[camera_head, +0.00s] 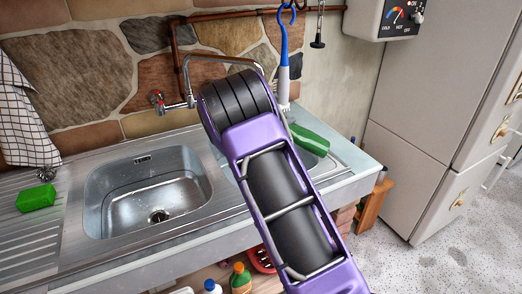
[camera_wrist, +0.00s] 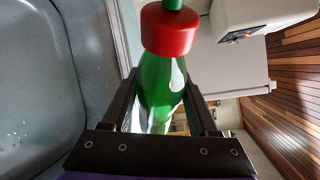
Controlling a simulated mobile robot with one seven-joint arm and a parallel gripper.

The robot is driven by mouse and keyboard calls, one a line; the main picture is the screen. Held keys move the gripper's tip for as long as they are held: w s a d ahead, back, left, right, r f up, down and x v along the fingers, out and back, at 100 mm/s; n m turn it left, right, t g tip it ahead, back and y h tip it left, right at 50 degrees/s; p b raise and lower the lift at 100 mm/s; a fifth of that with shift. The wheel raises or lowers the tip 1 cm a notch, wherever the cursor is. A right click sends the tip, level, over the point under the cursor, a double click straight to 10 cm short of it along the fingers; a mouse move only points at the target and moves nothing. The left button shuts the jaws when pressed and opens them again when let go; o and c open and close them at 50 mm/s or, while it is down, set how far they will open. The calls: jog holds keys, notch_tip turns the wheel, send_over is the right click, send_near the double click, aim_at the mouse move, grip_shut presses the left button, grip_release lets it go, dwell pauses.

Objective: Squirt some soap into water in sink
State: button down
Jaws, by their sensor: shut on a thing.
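A green bottle with a red cap (camera_wrist: 162,95) is between the two dark fingers of my gripper (camera_wrist: 162,88), which is shut on it. In the head view a green bottle body (camera_head: 309,139) shows lying tilted beside my purple arm, over the right part of the sink unit; my gripper is hidden there behind the arm. The left steel sink basin (camera_head: 112,205) is clear, with a drain visible; I cannot make out water in it. A second basin on the right is mostly hidden by my arm. A grey basin (camera_wrist: 45,100) fills the left of the wrist view.
A chrome tap (camera_head: 190,85) rises behind the sink. A green sponge (camera_head: 36,198) lies on the left drainboard. A blue-and-white brush (camera_head: 283,60) hangs behind my arm. Bottles (camera_head: 241,278) stand below the counter. A fridge (camera_head: 430,120) is at the right.

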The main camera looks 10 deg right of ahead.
jog(key=shift+d+f+n+h, duration=0.15)
jog(key=shift+f+n+h, duration=0.15)
jog(key=shift+f+n, duration=0.1)
dwell(0.9)
jog(key=shift+s+d+f+n+h+b, duration=0.15)
jog(key=shift+f+n, duration=0.1)
jog(key=shift+f, duration=0.25)
jog(key=shift+d+f+n+h+b, duration=0.1)
jog(key=shift+f+n+b, duration=0.1)
jog(key=shift+f, duration=0.25)
jog(key=shift+s+d+f+n+h+b, duration=0.15)
jog(key=shift+f+n, duration=0.1)
jog(key=shift+f, duration=0.25)
dwell(1.0)
jog(key=shift+f+n+t, duration=0.4)
jog(key=shift+f+n, duration=0.3)
dwell(1.8)
